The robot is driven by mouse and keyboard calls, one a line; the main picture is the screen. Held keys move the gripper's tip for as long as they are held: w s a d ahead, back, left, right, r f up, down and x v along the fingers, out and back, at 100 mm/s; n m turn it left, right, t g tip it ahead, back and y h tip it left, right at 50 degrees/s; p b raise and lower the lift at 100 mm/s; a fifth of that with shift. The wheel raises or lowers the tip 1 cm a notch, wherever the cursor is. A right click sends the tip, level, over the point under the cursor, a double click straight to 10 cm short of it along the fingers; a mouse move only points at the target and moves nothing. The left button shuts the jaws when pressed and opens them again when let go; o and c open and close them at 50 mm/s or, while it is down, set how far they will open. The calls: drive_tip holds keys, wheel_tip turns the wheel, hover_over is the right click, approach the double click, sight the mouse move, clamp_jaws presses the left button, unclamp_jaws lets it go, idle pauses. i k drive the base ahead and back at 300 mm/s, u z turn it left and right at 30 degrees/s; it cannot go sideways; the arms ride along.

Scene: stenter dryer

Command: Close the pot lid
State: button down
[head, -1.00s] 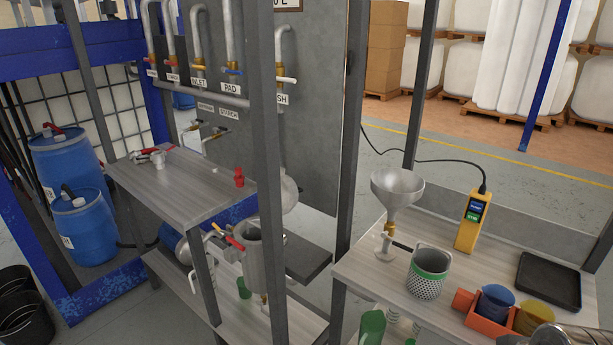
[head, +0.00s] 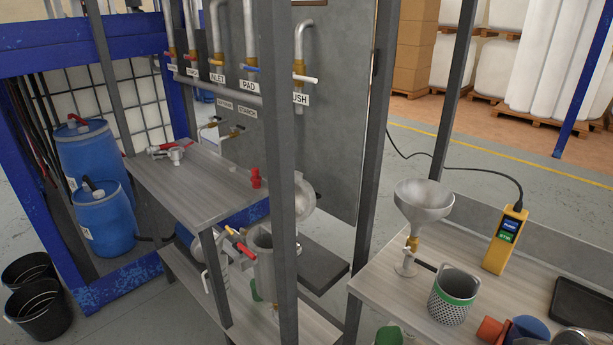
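The metal pot (head: 263,262) stands by the lower level of the left bench, partly hidden behind a grey upright post. Its mouth is open at the top. A round grey metal lid (head: 304,197) stands raised and tilted up behind the pot, to the right of the post, which covers part of it. The hinge between them is hidden. Red and yellow handled valves (head: 236,240) sit just left of the pot's rim. My gripper is not in view.
Grey posts (head: 283,120) stand in front of the pot. The right bench (head: 375,285) carries a funnel (head: 424,203), a perforated cup (head: 452,297) and a yellow device (head: 504,240). Blue drums (head: 104,217) and black buckets (head: 40,308) are at left. Some floor is clear at lower left.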

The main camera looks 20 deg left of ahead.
sight(305, 197)
drive_tip(key=i, duration=0.5)
drive_tip(key=u, duration=2.2)
drive_tip(key=i, duration=0.5)
drive_tip(key=z, duration=0.05)
